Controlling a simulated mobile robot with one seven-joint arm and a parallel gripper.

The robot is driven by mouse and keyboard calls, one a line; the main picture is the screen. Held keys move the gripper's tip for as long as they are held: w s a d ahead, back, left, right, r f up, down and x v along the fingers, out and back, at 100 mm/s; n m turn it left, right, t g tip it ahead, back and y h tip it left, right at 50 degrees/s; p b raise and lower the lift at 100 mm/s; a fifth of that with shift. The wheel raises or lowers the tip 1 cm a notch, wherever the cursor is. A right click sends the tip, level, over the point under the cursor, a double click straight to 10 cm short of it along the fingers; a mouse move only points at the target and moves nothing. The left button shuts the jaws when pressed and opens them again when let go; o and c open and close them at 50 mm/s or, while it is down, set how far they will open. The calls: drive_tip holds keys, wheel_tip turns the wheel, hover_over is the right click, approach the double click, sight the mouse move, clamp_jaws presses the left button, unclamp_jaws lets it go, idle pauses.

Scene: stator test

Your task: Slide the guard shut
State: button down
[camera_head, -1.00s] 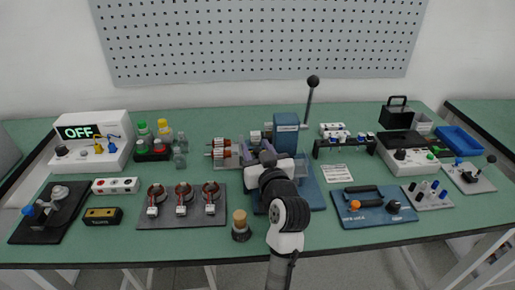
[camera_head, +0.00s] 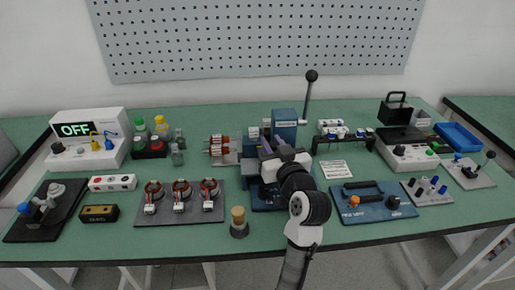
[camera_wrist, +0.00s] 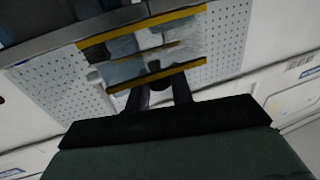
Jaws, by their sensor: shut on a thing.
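The guard (camera_wrist: 125,47) shows in the wrist view as a clear panel with yellow strips along its edges. A dark knob (camera_wrist: 155,67) sits at its near edge. My gripper (camera_wrist: 158,82) has its two dark fingers at this knob and is shut on it. In the head view my gripper (camera_head: 268,150) is at the front of the blue press (camera_head: 285,124), which has a tall black-knobbed lever (camera_head: 308,98). My wrist and arm hide most of the guard there, so how far it stands open cannot be told.
Copper-wound parts (camera_head: 219,145) lie left of the press. A grey mat (camera_head: 180,218) with several stators is at the front left. A cork-topped jar (camera_head: 239,222) stands near my arm. A blue tool board (camera_head: 372,215) lies to the right. A black rack (camera_head: 343,141) stands right of the press.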

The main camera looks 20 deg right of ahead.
drive_tip(key=d, duration=0.2)
drive_tip(key=s+d, duration=0.1)
drive_tip(key=d, duration=0.1)
drive_tip(key=shift+s+d+b, duration=0.15)
drive_tip(key=shift+d+b, duration=0.05)
drive_tip(key=shift+b, duration=0.15)
drive_tip(key=c, duration=1.3)
unclamp_jaws()
drive_tip(key=shift+d, duration=0.15)
drive_tip(key=shift+o, duration=0.2)
drive_tip(key=s+a+b, duration=0.1)
drive_tip(key=s+b, duration=0.1)
drive_tip(key=s, duration=1.2)
drive_tip(key=shift+b, duration=0.35)
